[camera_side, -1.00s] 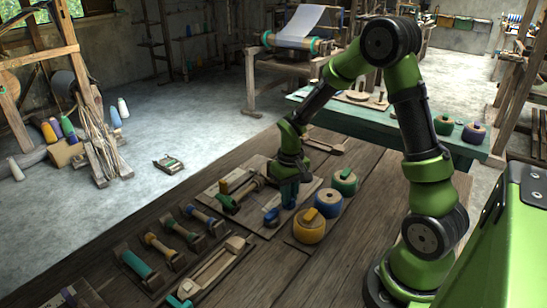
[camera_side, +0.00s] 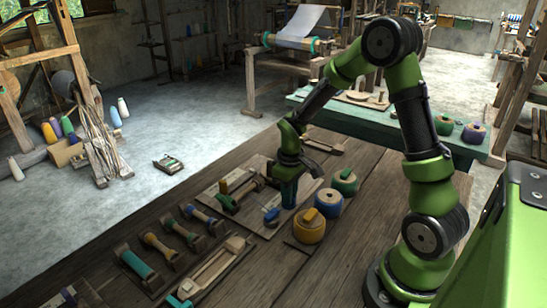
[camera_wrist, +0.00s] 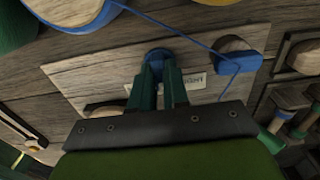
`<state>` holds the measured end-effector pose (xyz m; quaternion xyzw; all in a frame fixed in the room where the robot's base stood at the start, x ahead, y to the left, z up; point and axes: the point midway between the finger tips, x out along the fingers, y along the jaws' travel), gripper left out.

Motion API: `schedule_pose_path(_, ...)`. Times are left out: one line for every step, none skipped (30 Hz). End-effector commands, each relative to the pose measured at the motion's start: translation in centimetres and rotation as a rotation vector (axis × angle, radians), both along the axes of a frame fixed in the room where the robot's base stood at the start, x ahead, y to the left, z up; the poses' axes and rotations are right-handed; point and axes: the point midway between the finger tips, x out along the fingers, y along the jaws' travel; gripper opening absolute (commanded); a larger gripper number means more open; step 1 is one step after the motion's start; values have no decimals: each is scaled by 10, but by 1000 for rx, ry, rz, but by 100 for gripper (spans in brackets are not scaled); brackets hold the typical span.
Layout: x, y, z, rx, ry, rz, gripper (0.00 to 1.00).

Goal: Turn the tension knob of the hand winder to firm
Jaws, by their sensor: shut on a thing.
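The hand winder's wooden board (camera_side: 239,208) lies on the bench, with a green roller (camera_side: 227,202) and a blue piece (camera_side: 271,216) on it. My gripper (camera_side: 289,203) points down at the board's right part. In the wrist view my gripper (camera_wrist: 160,72) is shut on the blue tension knob (camera_wrist: 157,54), whose top shows between the green fingers. A pale label (camera_wrist: 194,82) lies beside the fingers, partly covered; I cannot read its setting. The knob is hidden by the fingers in the side view.
Yellow (camera_side: 309,228), blue (camera_side: 329,202) and green (camera_side: 344,182) spools stand close to the right of the gripper. A blue thread (camera_wrist: 190,40) crosses near the knob. Several bobbins (camera_side: 160,247) lie at the front left. The bench's right part is clear.

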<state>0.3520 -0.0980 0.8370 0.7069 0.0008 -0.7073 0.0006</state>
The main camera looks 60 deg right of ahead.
Motion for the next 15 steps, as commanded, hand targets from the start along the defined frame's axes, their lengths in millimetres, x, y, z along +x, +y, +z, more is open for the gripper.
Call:
schedule_pose_path(0, 0, 1, -1, -1, -2, 0)
schedule_pose_path(0, 0, 1, -1, -1, -2, 0)
schedule_pose_path(0, 0, 1, -1, -1, -2, 0)
schedule_pose_path(0, 0, 1, -1, -1, -3, 0)
schedule_pose_path(0, 0, 1, -1, -1, -3, 0)
schedule_pose_path(0, 0, 1, -1, -1, -3, 19)
schedule_pose_path(0, 0, 1, -1, -2, -3, 24)
schedule_pose_path(0, 0, 1, -1, -2, -3, 29)
schedule_pose_path(0, 0, 1, -1, -2, -3, 35)
schedule_pose_path(0, 0, 1, -1, -1, -3, 39)
schedule_pose_path(0, 0, 1, -1, -1, -3, 40)
schedule_pose_path(0, 0, 1, 0, -1, -3, 40)
schedule_pose_path(0, 0, 1, 0, -1, -3, 40)
schedule_pose_path(0, 0, 1, 0, -1, -2, 40)
schedule_pose_path(0, 0, 1, 0, -1, -2, 40)
